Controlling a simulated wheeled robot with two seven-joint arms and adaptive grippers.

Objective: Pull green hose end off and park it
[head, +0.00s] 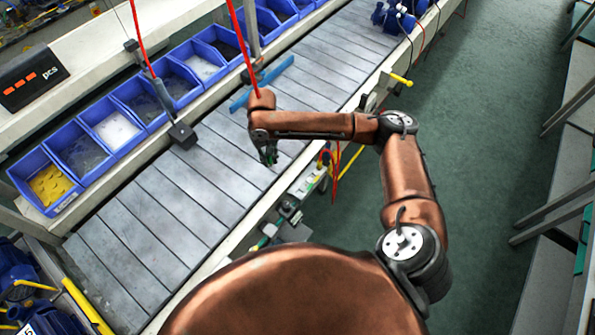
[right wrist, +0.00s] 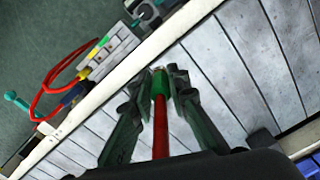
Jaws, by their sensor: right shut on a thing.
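My right gripper (head: 268,155) is over the grey slatted conveyor, near its right edge. In the right wrist view its two dark fingers (right wrist: 158,88) are shut around the green hose end (right wrist: 160,84). A red hose (right wrist: 161,135) runs from the green end back toward the wrist. The tip of the green end points at the conveyor's pale side rail and touches no port that I can see. The port block (right wrist: 112,52) has yellow and blue parts and stands beyond the rail; it also shows in the head view (head: 308,180). My left gripper is out of view.
The slatted conveyor (head: 180,195) is mostly clear. Blue bins (head: 82,150) line its far side. A dark tool (head: 182,134) hangs on a red line over it. A blue bar (head: 262,82) lies beyond my wrist. A red hose loop (right wrist: 55,75) sits beside the port block.

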